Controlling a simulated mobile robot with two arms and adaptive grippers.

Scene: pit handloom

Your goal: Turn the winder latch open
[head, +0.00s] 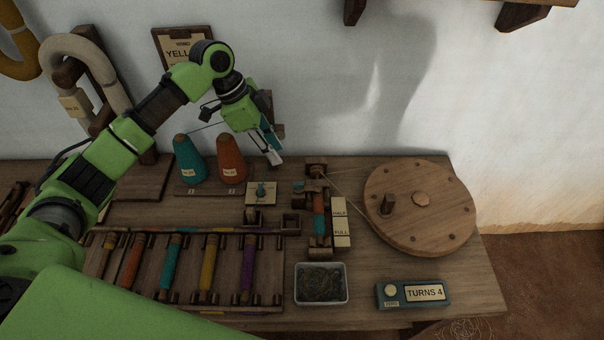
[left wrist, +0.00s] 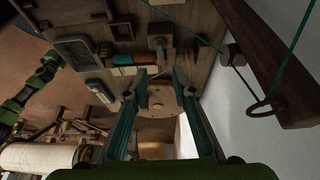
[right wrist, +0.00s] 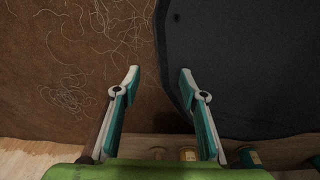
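The winder stands on the bench, with a large wooden wheel (head: 425,215) and a bobbin (head: 319,205) of teal and orange on its spindle to the left. I cannot tell for sure which part is the latch; a small teal knob sits on a cream plate (head: 262,199) left of the spindle, and small wooden pieces surround the spindle. My left gripper (head: 273,152) is above the bench, behind and above the plate, touching nothing visible. In the left wrist view its fingers (left wrist: 160,88) are apart and empty, with the wheel (left wrist: 155,127) beyond. My right gripper (right wrist: 159,76) is open and empty.
Teal and orange yarn cones (head: 231,160) stand close left of my left gripper. A rack of several coloured bobbins (head: 207,265), a tray of dark scraps (head: 320,284) and a "TURNS 4" counter (head: 413,293) are in front. The wall is close behind.

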